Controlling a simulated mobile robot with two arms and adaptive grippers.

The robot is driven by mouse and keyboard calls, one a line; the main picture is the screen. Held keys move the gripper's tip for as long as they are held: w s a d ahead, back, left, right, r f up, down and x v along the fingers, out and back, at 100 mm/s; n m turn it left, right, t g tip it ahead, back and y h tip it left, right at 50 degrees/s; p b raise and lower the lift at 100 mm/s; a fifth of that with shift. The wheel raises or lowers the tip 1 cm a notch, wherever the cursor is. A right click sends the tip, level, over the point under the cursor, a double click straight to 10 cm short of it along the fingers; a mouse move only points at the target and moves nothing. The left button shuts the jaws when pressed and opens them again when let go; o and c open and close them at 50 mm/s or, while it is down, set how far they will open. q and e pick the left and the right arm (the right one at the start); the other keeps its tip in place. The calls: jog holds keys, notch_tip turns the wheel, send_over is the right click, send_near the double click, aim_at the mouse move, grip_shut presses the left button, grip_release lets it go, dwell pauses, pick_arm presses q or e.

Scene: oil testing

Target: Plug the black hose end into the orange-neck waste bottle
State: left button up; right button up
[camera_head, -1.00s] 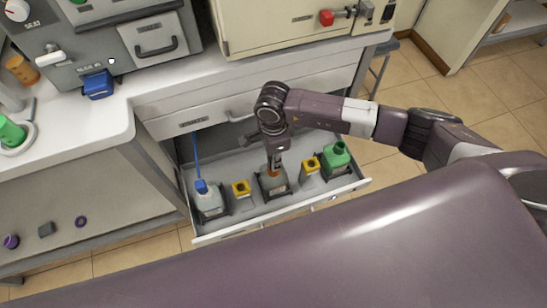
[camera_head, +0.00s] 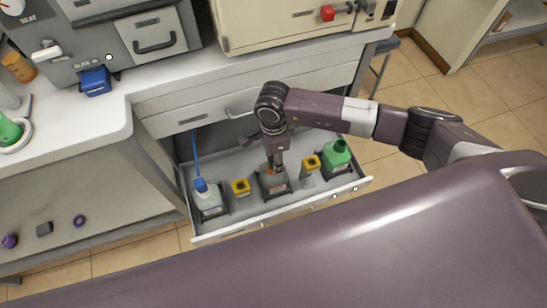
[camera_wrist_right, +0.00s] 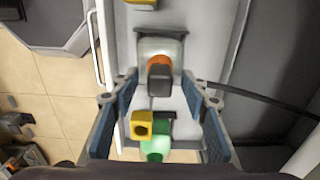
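The orange-neck waste bottle (camera_head: 272,186) stands in a dark holder in the open drawer; its orange neck (camera_wrist_right: 158,63) shows in the right wrist view. The black hose end (camera_wrist_right: 160,83) is at that neck, covering part of it; how deep it sits I cannot tell. A dark hose (camera_wrist_right: 262,98) runs off to the right in that view. My right gripper (camera_wrist_right: 160,92) is directly above the bottle, its blue-padded fingers open on both sides of the black end with gaps between. In the head view my arm hides part of the neck. My left gripper is out of view.
In the drawer (camera_head: 285,213), a blue-topped bottle (camera_head: 208,201) with a blue hose stands left and a green bottle (camera_head: 338,155) right. Yellow-topped pieces (camera_head: 240,187) stand between the bottles. The counter edge (camera_head: 250,88) and machines rise behind.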

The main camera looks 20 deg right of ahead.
notch_tip(320, 180, up, 8)
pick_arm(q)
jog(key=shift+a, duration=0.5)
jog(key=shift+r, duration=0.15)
pick_arm(e)
jog(key=shift+r, duration=0.15)
